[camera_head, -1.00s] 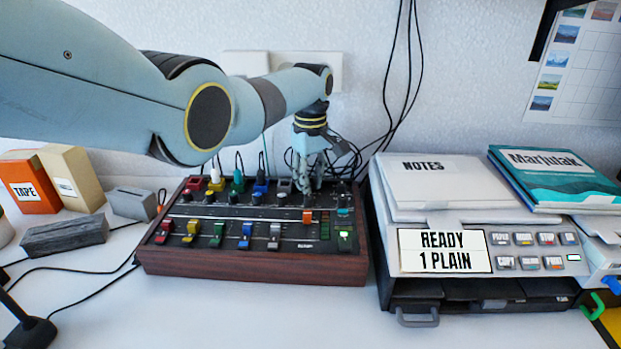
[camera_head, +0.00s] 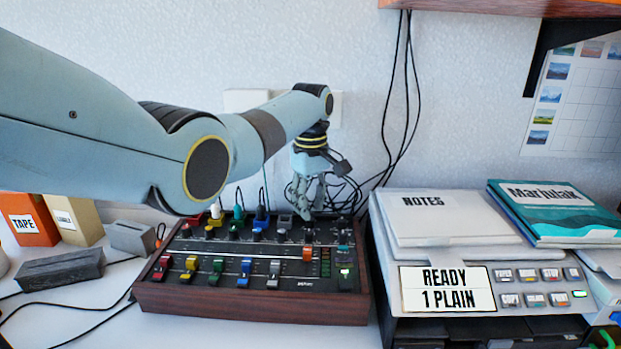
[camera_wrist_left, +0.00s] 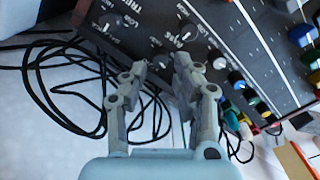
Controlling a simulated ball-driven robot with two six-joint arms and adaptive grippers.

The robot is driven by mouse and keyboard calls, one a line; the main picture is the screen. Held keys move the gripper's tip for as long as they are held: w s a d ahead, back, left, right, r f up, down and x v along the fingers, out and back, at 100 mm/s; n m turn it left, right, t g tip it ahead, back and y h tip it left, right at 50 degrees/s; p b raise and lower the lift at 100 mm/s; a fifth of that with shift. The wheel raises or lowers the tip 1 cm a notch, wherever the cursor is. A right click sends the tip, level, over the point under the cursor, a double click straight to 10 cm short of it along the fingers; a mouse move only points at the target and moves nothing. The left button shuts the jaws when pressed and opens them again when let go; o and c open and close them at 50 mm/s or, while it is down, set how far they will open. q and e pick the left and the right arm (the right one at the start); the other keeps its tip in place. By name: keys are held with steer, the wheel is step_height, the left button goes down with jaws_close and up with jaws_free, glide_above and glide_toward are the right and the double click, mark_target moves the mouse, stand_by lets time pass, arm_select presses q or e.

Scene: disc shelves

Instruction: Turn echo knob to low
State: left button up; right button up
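The mixer (camera_head: 250,306) is a dark panel in a wooden frame, with rows of knobs and coloured sliders. My left gripper (camera_head: 309,214) is over the mixer's back right part. In the left wrist view the gripper (camera_wrist_left: 162,66) is open, its two fingers apart with nothing clasped. A small dark knob (camera_wrist_left: 160,60) shows between the fingertips; whether they touch it I cannot tell. Other dark knobs, one with a white pointer (camera_wrist_left: 185,31) and one at the panel corner (camera_wrist_left: 107,22), are nearby. I cannot read which is the echo knob. My right gripper is out of view.
Black cables (camera_wrist_left: 55,75) loop behind the mixer, close to the gripper. A device with a "READY 1 PLAIN" display (camera_head: 447,289) stands right of the mixer. An orange tape box (camera_head: 28,220) and grey blocks (camera_head: 60,268) lie to the left.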

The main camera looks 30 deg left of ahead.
mark_target(310, 222)
arm_select(q)
step_height(310, 222, up, 9)
steer(key=shift+f, duration=0.15)
step_height(310, 222, down, 12)
steer(key=m+b, duration=0.4)
steer(key=m, duration=0.1)
steer(key=shift+m, duration=0.4)
jaws_close()
